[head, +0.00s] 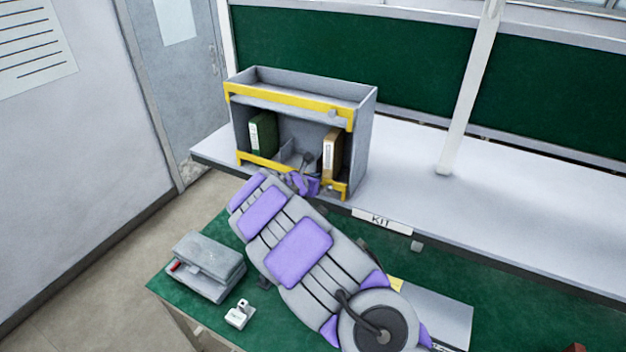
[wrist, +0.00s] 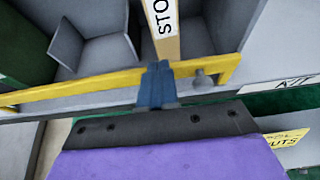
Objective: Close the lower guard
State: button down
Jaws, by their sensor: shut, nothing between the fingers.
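The grey cabinet (head: 364,130) stands on the bench with an open front. Its lower guard, a yellow bar (head: 262,162), runs along the bottom of the opening, partly hidden behind my gripper. In the wrist view the yellow bar (wrist: 85,88) crosses behind my fingertips, with a grey knob (wrist: 203,80) near its right end. My gripper (wrist: 157,72) is shut and empty, its dark blue fingers together just left of the knob. I cannot tell whether they touch the bar. In the head view my gripper (head: 306,184) is in front of the cabinet's lower edge.
A yellow upper bar (head: 285,103) crosses the cabinet's top front. A grey box (head: 208,262) and a small white item (head: 239,314) sit on the green table.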

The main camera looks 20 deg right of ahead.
dwell(0.5)
jog(key=b+v, duration=0.2)
jog(key=v, duration=1.5)
jog(key=s+d+f+m+g+b, duration=0.2)
jog(key=s+m+b, duration=0.25)
jog(key=s, duration=0.25)
jog(key=s+d+f+m+g+y+b, duration=0.1)
jog(key=s+d+f+m+g+b, duration=0.15)
jog(key=s+m, duration=0.45)
jog(key=s+d+f+m+g+b, duration=0.2)
jog(key=s+d+m+g+b, duration=0.15)
jog(key=s, duration=0.45)
jog(key=s+a+f+m+y+b, duration=0.3)
jog(key=s+a+f, duration=0.2)
jog(key=s, duration=0.2)
jog(key=s+a+f+m+g+y+b, duration=0.1)
jog(key=s+a+f+m+y+b, duration=0.2)
jog(key=s+a, duration=0.3)
jog(key=s+a+f+m+g+y+b, duration=0.1)
jog(key=s+a+f+m+y+b, duration=0.2)
jog(key=s, duration=0.6)
notch_tip(320, 180, down, 4)
jog(key=shift+s+a+r+m+b, duration=0.2)
jog(key=shift+s+a+m+b, duration=0.1)
jog(key=shift+a+m+b, duration=0.7)
jog(key=shift+a, duration=0.25)
